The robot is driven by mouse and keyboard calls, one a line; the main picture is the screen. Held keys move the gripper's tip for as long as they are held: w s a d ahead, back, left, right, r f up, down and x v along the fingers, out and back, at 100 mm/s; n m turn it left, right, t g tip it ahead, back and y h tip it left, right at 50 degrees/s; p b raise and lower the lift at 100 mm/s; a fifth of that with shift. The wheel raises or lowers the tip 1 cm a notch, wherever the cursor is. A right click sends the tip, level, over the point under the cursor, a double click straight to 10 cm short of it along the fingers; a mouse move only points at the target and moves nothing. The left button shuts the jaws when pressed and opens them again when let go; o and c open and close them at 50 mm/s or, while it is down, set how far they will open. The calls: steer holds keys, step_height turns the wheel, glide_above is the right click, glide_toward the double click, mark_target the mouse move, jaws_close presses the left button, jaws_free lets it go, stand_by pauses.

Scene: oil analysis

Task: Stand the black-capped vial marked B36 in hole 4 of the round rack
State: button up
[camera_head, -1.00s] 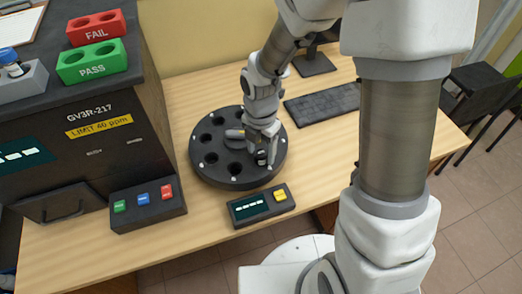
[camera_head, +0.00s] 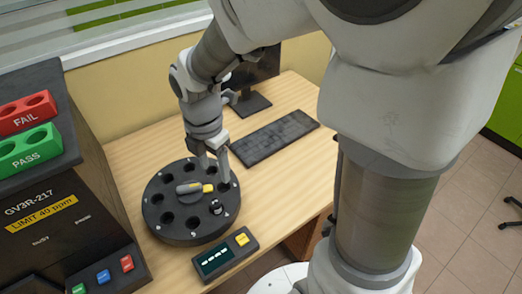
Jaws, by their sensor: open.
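A small black-capped vial (camera_head: 216,207) appears to stand in a hole on the rack's front-right side. Its marking and the hole numbers are too small to read. My gripper (camera_head: 215,170) is open, fingers pointing down over the rack's back-right part, behind the vial and apart from it. I see nothing between the fingers.
A small box with a display and yellow button (camera_head: 226,254) sits just in front of the rack. A dark analyser (camera_head: 68,225) stands at left, with red FAIL (camera_head: 25,113) and green PASS (camera_head: 28,148) holders on top. A keyboard (camera_head: 274,137) and monitor (camera_head: 254,75) are behind.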

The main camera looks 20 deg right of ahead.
steer(key=s+d+r+m+t, duration=0.2)
steer(key=s+d+r+m, duration=0.2)
steer(key=m, duration=0.8)
steer(key=s+d+r+m+t, duration=0.3)
steer(key=s+d+r+m, duration=0.2)
steer(key=m, duration=0.7)
step_height(320, 180, up, 4)
steer(key=s, duration=0.2)
steer(key=shift+s+m, duration=0.4)
steer(key=shift+r, duration=0.1)
step_height(320, 180, up, 4)
steer(key=p, duration=0.3)
steer(key=shift+f+p, duration=0.2)
steer(key=shift+p, duration=0.1)
steer(key=shift+f, duration=0.1)
steer(key=shift+c, duration=1.1)
steer(key=shift+a, duration=0.15)
